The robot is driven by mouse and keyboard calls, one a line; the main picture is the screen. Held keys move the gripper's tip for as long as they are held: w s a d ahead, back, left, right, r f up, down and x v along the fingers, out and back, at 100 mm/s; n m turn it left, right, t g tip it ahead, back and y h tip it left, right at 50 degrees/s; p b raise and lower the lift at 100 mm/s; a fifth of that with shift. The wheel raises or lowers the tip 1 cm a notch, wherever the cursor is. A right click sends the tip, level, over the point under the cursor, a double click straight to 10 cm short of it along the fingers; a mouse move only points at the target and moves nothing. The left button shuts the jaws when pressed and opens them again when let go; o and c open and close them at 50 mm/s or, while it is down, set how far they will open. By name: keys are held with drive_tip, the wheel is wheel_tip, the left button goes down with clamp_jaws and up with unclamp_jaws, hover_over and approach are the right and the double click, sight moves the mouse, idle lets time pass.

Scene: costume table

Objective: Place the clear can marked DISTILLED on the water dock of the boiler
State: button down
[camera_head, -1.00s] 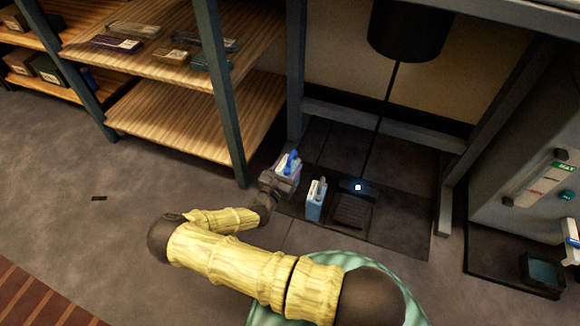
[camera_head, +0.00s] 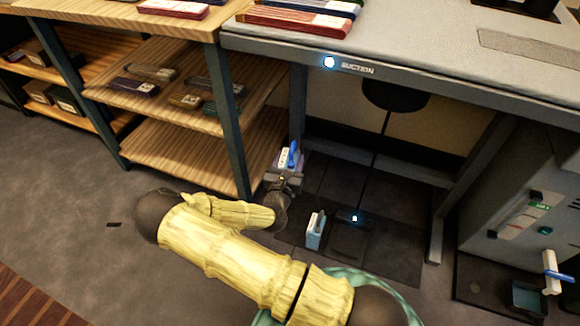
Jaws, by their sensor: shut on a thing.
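My gripper (camera_head: 284,178) is shut on a small can (camera_head: 288,158) with a white label and a blue top. It holds the can above the dark floor mat, beside the shelf post. A second can (camera_head: 314,232), pale blue and white, stands on the mat in front and to the right. I cannot read either label, so I cannot tell which is marked DISTILLED. The grey boiler (camera_head: 500,205) with a gauge stands at the right. A dark square recess (camera_head: 528,298) lies at its foot; I cannot tell if this is the water dock.
A table (camera_head: 420,50) marked SUCTION overhangs the mat (camera_head: 395,255). A lit spot (camera_head: 355,218) glows by a dark pad on it. A wooden shelf (camera_head: 190,140) stands left of the gripper. A white and blue upright piece (camera_head: 551,272) is beside the boiler.

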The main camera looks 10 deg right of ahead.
drive_tip(key=r+y+p, duration=0.1)
drive_tip(key=r, duration=0.2)
drive_tip(key=r+n+p, duration=0.1)
drive_tip(key=r+p, duration=0.1)
drive_tip(key=r, duration=0.1)
drive_tip(key=s+r+t+y+p, duration=0.1)
drive_tip(key=r+p, duration=0.1)
drive_tip(key=r, duration=0.2)
drive_tip(key=shift+s+a+n+y, duration=0.1)
drive_tip(key=shift+a+n+y, duration=0.2)
drive_tip(key=shift+a+n, duration=0.1)
drive_tip(key=shift+d, duration=0.15)
